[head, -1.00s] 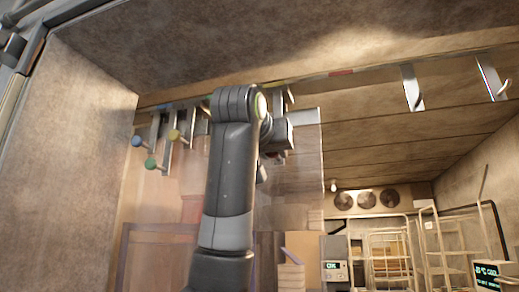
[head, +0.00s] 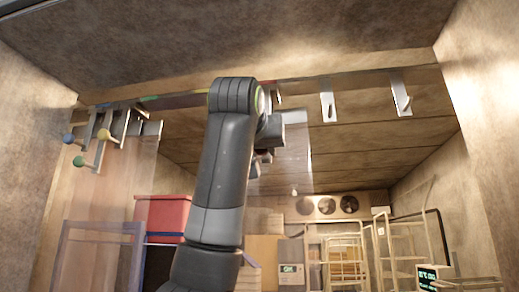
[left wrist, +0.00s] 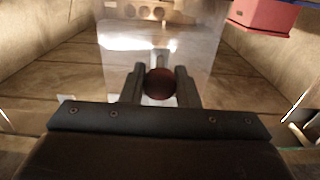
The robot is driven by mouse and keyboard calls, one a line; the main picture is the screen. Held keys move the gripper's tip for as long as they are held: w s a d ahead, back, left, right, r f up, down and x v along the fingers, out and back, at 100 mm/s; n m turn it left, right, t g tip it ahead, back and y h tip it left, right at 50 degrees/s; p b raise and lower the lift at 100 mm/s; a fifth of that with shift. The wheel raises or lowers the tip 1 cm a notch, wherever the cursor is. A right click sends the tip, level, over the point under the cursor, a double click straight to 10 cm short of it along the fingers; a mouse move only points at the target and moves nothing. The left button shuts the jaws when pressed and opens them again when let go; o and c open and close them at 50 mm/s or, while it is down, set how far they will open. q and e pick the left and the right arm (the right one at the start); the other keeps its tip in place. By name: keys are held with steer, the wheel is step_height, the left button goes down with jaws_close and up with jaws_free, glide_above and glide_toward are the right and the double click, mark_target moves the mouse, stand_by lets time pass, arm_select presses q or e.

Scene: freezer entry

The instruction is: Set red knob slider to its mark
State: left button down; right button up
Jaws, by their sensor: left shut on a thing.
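The red knob (left wrist: 160,83) shows dark red between the two fingers of my left gripper (left wrist: 160,88) in the left wrist view. The fingers are shut on it from both sides. In the head view my left gripper (head: 262,163) is below the overhead rail (head: 300,78), largely behind my own arm. The knob's slider carries a clear hanging strip (head: 297,155), partly hidden by the arm. No red mark is clearly visible on the rail now; my arm covers part of the rail there. My right gripper is not in view.
Sliders with a blue knob (head: 69,139), a green knob (head: 78,161) and a yellow knob (head: 103,135) hang at the left. Two metal brackets (head: 328,101) (head: 401,93) are farther right on the rail. A red bin (head: 163,217) and wire racks (head: 345,255) stand below.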

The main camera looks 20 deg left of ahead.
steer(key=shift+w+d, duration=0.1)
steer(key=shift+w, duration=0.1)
arm_select(q)
steer(key=c, duration=1.3)
jaws_free()
steer(key=shift+c, duration=0.2)
steer(key=shift+o, duration=1.1)
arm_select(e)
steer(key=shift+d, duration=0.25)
arm_select(q)
steer(key=shift+s, duration=0.15)
steer(key=shift+s+f+b, duration=0.1)
steer(key=shift+s+b, duration=0.2)
steer(key=shift+b, duration=0.1)
steer(key=b+v, duration=0.7)
steer(key=v, duration=0.9)
steer(key=shift+s+d, duration=0.25)
steer(key=shift+s, duration=0.05)
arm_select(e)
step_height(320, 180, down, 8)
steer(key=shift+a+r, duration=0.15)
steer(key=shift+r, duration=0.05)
